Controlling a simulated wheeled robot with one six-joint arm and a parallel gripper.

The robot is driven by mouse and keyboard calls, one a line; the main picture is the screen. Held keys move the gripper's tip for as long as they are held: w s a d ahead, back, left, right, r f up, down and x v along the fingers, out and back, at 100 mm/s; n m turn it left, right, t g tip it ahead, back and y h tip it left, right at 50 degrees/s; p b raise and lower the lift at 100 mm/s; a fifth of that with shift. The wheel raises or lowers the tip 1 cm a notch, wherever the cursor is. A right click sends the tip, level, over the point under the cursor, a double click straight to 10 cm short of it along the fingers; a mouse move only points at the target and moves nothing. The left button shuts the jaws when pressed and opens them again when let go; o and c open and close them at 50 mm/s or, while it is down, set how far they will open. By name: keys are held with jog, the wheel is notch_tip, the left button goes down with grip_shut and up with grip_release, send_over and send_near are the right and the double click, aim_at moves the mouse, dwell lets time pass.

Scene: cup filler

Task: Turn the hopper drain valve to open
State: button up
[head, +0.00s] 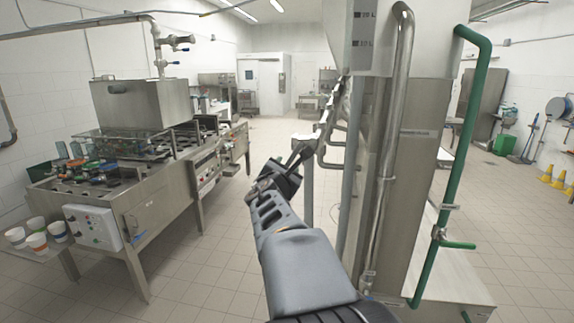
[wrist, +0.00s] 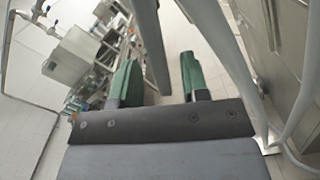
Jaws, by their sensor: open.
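A steel hopper (head: 145,104) sits on the cup filler at the left in the head view. No valve clearly marked as its drain shows. Two small taps with blue handles (head: 174,62) are on the pipe above it. A green pipe (head: 452,165) at the right carries a small green lever (head: 458,245) low down; I cannot tell whether this is the drain valve. My gripper (head: 298,154) is in mid-air between the filler and the steel column, apart from both.
A tall steel column (head: 405,180) with a bent steel pipe (head: 388,150) stands close at the right of my arm. Paper cups (head: 37,243) stand on a shelf at lower left. Yellow cones (head: 558,178) are at far right.

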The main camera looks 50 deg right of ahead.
jog(key=shift+x, duration=0.85)
jog(key=shift+c, duration=0.2)
grip_shut()
